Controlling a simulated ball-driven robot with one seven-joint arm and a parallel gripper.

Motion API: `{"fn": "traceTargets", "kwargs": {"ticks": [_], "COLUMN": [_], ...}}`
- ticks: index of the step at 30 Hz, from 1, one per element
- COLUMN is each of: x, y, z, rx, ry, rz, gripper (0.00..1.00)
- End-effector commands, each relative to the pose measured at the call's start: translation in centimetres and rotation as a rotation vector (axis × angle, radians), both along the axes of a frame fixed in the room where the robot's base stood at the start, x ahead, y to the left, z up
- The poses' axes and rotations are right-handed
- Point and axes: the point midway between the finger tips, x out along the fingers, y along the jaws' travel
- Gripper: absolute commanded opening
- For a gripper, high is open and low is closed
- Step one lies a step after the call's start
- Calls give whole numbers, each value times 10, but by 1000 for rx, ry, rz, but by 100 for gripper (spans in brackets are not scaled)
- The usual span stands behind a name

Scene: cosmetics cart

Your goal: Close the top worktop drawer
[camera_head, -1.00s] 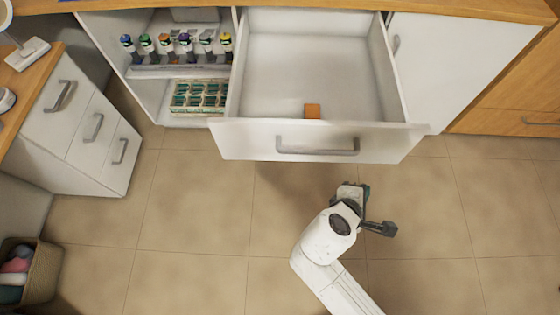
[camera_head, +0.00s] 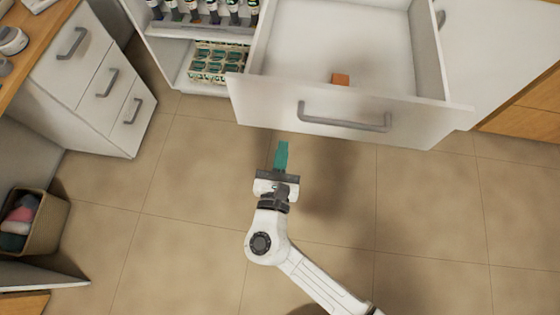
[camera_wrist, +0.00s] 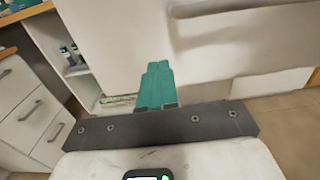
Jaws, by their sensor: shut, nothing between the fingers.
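The top worktop drawer is white and stands pulled out, with its front panel (camera_head: 262,108) facing me and a grey bar handle (camera_head: 342,119) across it. A small orange block (camera_head: 340,79) lies inside, near the front. My gripper (camera_head: 282,146) is shut and empty, with green fingertips together. In the head view it appears just below the drawer front, left of the handle, and I see no contact. In the wrist view the fingertips (camera_wrist: 155,68) point toward the white drawer front (camera_wrist: 130,35), whose handle is blurred at the upper right.
Left of the drawer, an open shelf holds several bottles (camera_head: 213,13) and a box of green-topped items (camera_head: 219,64). A white three-drawer unit (camera_head: 95,80) and a basket of cloths (camera_head: 45,225) stand at the left. The tiled floor (camera_head: 180,200) before the drawer is clear.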

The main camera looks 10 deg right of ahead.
Motion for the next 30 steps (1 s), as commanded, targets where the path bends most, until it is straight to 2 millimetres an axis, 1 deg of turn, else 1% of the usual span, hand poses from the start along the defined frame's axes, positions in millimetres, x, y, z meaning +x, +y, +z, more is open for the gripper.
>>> {"fn": "traceTargets", "kwargs": {"ticks": [1,6,12,18,30], "x": [10,41,66,76,78], "y": [-4,-14,-22,-25,-26], "z": [0,0,0,0,0], "rx": [0,1,1,2,2], "ry": [-1,0,0,0,0], "rz": [-3,-4,-3,-1,-2], "gripper": [0,0,0,0,0]}}
